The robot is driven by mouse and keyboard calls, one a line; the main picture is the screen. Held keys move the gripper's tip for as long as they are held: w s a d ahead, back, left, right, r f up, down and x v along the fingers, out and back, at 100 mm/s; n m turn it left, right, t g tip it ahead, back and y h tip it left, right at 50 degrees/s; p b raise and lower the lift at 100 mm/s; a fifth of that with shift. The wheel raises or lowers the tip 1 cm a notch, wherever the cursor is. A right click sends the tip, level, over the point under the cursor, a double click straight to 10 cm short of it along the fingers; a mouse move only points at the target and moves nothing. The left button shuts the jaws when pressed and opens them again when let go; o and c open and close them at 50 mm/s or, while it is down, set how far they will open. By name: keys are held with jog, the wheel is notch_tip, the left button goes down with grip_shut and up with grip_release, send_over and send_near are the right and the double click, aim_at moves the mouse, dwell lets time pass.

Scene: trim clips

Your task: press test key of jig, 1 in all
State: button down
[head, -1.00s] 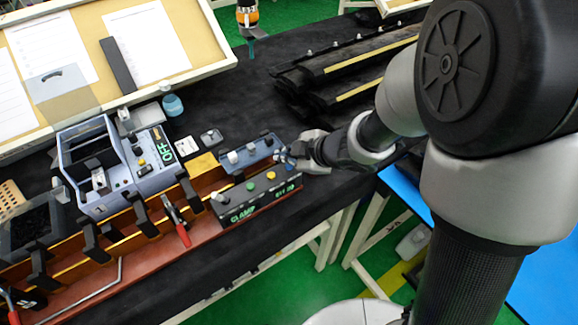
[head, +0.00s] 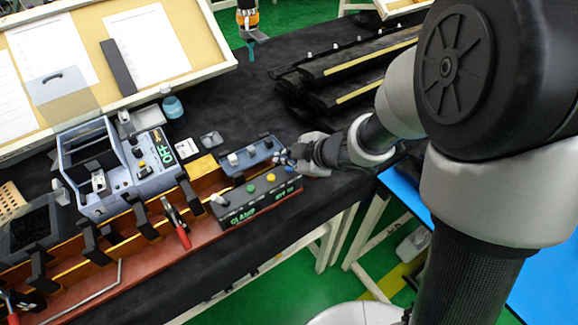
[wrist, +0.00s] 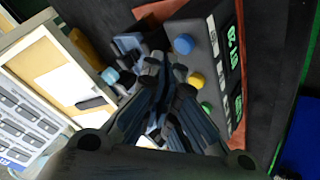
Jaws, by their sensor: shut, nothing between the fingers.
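The jig's dark grey control box (head: 258,199) stands at the right end of the long brown-red jig (head: 150,256). It carries a yellow button (head: 271,177), a green button (head: 250,187), and green lit readouts, the left one reading CLAMP. In the wrist view the box (wrist: 205,42) shows a blue button (wrist: 183,44), a yellow button (wrist: 196,80) and a green button beside my fingers. The button labels are too small to read. My gripper (head: 284,157) is shut and empty at the right end of the box. In the wrist view its fingertips (wrist: 160,68) appear left of the buttons; contact cannot be told.
A blue-grey block (head: 252,155) sits right behind the control box. A blue-grey unit with an OFF readout (head: 92,165) and a red-handled clamp (head: 182,236) stand to the left. Dark trim strips (head: 345,70) lie behind. Black table surface (head: 235,105) is clear farther back.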

aim_at(287, 170)
jog(key=shift+f+b, duration=0.3)
jog(key=shift+f, duration=0.15)
jog(key=shift+f+b, duration=0.3)
jog(key=shift+f, duration=0.15)
dwell(0.7)
jog(key=shift+r, duration=0.1)
jog(key=shift+r+p, duration=0.8)
jog(key=shift+p, duration=0.15)
jog(key=shift+r, duration=0.1)
notch_tip(287, 170, up, 5)
jog(key=p, duration=0.5)
